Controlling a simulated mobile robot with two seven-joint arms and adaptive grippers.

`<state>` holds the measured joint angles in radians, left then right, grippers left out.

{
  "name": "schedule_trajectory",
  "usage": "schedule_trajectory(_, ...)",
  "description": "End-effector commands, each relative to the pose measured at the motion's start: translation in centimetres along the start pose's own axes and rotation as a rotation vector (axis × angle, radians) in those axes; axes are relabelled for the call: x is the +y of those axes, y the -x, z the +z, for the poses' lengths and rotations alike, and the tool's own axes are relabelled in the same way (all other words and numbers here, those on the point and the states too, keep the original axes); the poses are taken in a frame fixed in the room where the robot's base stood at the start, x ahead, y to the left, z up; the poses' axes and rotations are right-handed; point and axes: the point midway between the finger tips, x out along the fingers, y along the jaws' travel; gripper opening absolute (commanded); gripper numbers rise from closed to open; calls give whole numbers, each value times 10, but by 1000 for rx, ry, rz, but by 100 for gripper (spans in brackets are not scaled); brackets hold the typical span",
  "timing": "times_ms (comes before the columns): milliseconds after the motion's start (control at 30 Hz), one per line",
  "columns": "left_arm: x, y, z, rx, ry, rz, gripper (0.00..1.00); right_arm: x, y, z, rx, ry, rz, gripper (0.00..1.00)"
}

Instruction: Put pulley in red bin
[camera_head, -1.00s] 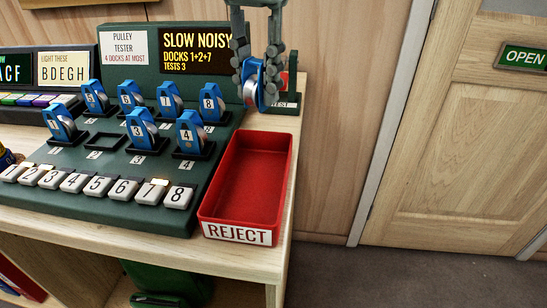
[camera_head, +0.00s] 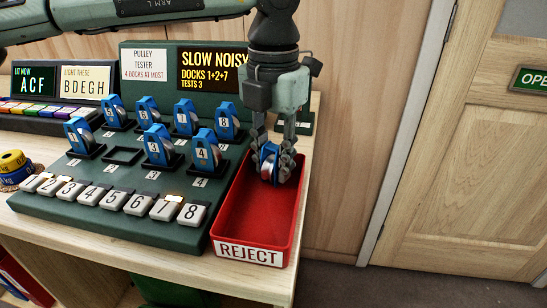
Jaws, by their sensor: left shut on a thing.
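My left gripper (camera_head: 273,160) points down over the far half of the red bin (camera_head: 250,228), which is labelled REJECT. It is shut on a blue pulley (camera_head: 266,154) with a metal wheel, held upright between its fingers. The pulley appears at or just inside the bin's opening; I cannot tell whether it touches the floor of the bin. The visible floor of the bin is bare. My right gripper does not show.
A green pulley tester (camera_head: 110,212) stands left of the bin, with several blue pulleys in numbered docks; dock 2 (camera_head: 122,155) is empty. Its screen (camera_head: 212,70) reads SLOW NOISY. A door (camera_head: 480,150) is at right.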

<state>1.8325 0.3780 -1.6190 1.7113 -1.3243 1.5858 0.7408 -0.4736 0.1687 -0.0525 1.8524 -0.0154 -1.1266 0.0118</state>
Motion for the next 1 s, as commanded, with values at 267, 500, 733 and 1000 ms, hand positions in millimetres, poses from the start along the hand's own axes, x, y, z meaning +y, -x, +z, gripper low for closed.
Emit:
schedule_trajectory(267,0,-3,0,0,0,0,27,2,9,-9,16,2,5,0)
schedule_trajectory(500,0,-2,0,0,0,0,47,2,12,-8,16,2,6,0)
schedule_trajectory(733,0,-1,0,0,0,0,47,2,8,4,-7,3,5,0)
schedule_trajectory(1000,-1,33,1,-5,0,0,47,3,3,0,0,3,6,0)
